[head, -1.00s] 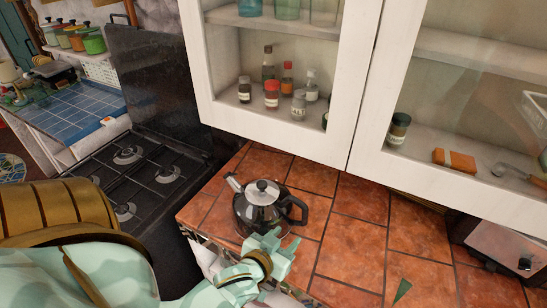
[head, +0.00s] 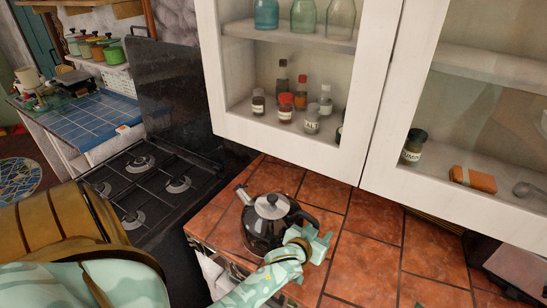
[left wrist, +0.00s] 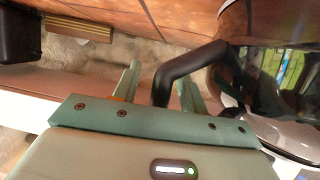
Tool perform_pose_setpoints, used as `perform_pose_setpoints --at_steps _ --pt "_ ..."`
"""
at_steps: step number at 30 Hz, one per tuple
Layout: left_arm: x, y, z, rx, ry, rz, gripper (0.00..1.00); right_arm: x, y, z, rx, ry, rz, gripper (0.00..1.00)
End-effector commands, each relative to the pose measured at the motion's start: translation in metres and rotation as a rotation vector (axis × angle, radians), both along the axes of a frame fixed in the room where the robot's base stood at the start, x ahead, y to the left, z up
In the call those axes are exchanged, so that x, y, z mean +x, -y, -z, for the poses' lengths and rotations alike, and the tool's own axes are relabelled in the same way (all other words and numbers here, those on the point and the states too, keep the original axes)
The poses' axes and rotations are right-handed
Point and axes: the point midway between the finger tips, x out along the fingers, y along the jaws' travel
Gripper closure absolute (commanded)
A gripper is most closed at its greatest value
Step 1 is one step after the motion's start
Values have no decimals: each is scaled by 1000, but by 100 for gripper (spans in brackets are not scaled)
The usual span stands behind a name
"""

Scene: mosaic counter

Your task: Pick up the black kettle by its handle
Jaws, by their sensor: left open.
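The black kettle (head: 264,228) stands upright on the tiled counter (head: 365,255), with its spout to the left and its handle to the right. My left gripper (head: 318,243) is at the kettle's handle side, partly hiding the handle. In the left wrist view, the black handle (left wrist: 176,72) passes between the two open fingers of my left gripper (left wrist: 160,88). Gaps show beside the handle, so the fingers are not closed on it. The shiny kettle body shows at the right of that view. My right gripper is not in view.
A white glass-fronted cabinet (head: 365,90) with jars and bottles hangs above the counter behind the kettle. A black stove (head: 150,185) lies to the left. Bare counter extends to the right of the kettle.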

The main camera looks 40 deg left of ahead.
Motion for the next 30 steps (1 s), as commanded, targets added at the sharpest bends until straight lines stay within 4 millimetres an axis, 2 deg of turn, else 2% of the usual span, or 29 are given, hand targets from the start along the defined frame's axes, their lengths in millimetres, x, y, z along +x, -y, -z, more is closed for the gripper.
perform_pose_setpoints --at_steps 3,6,8,30 --pt "0 0 -1 0 0 0 57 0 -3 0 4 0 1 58" --pt "0 0 -1 0 0 0 85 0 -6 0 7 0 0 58" --pt "0 0 -1 0 0 0 100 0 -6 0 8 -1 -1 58" --pt "-1 0 0 5 -1 1 100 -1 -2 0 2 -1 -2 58"
